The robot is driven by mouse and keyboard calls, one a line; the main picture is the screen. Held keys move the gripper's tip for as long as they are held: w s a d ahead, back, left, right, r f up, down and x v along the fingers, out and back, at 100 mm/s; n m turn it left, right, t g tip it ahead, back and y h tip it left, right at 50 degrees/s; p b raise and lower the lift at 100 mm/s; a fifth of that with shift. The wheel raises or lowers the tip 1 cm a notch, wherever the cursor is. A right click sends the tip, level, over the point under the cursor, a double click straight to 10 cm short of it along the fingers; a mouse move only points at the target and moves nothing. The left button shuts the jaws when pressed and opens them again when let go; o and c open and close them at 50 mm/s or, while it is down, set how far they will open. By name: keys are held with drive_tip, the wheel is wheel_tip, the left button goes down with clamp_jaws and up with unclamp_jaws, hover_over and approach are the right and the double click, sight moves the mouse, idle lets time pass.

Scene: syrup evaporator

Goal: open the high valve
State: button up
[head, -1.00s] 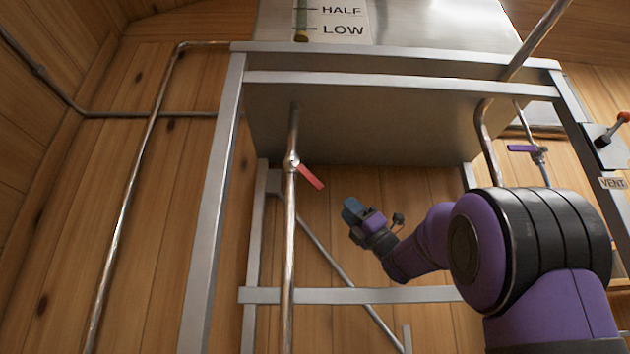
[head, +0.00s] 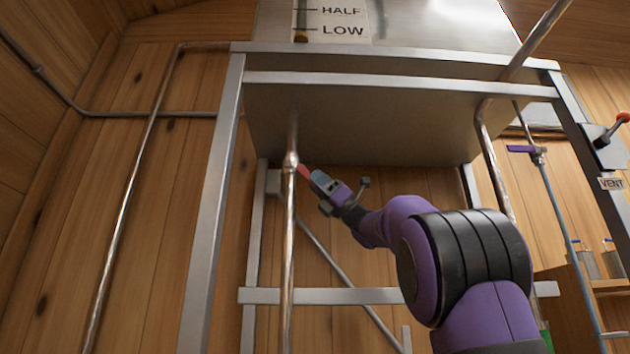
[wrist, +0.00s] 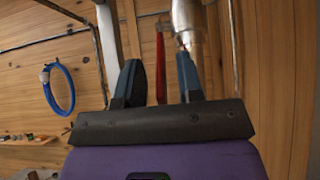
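A valve (head: 290,161) sits on the upright copper pipe under the metal tank. Its red lever handle (head: 303,171) slopes down to the right, and its far end is hidden by my gripper (head: 318,181). In the wrist view the red handle (wrist: 161,66) shows between the two dark fingers of my gripper (wrist: 160,75), with a gap on each side. The gripper is open around the handle's end and not closed on it. The metal valve body (wrist: 187,22) is just beyond the right finger. Another valve with a purple handle (head: 521,149) is on a pipe at the right.
The metal tank (head: 360,120) hangs above, on a grey frame whose left leg (head: 212,200) and crossbar (head: 330,296) stand near my arm. A thicker copper pipe (head: 490,150) drops at the right. A blue hose coil (wrist: 60,88) hangs on the wood wall.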

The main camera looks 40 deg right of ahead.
drive_tip(key=shift+w+a+r, duration=0.25)
drive_tip(key=shift+a+r, duration=0.1)
clamp_jaws()
